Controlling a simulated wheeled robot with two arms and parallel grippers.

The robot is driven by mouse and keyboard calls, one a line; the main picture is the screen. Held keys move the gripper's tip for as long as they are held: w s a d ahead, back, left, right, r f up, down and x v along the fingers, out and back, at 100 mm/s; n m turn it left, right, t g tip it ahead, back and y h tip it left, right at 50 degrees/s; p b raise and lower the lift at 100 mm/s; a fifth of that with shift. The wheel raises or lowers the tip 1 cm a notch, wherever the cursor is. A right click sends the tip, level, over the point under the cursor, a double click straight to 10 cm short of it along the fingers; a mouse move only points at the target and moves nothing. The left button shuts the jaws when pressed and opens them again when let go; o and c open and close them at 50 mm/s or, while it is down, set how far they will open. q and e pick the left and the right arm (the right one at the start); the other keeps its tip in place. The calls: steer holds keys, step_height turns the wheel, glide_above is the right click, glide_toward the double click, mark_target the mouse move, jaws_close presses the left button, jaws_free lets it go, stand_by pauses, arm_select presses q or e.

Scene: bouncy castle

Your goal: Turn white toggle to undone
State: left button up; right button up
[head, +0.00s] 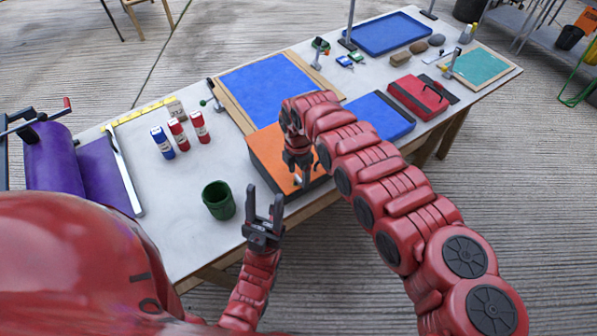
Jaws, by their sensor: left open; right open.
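An orange-topped dark box (262,150) sits at the table's front edge. A small pale piece (297,180), perhaps the white toggle, shows on its front part, right at my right gripper; it is too small to tell how it is turned. My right gripper (301,178) is open and points down over the orange top. The arm hides part of the box, and I cannot tell whether the fingers touch the pale piece. My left gripper (264,195) is open and empty, fingers up, in front of the box's left side.
A green cup (218,200) stands left of my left gripper. Small red and blue cans (178,134) stand behind it. A blue mat (267,90) lies behind the box. A blue pad (378,116) and a red case (420,97) lie to the right. A purple roll (55,158) is at left.

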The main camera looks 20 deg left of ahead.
steer(key=shift+f, duration=0.3)
jaws_close()
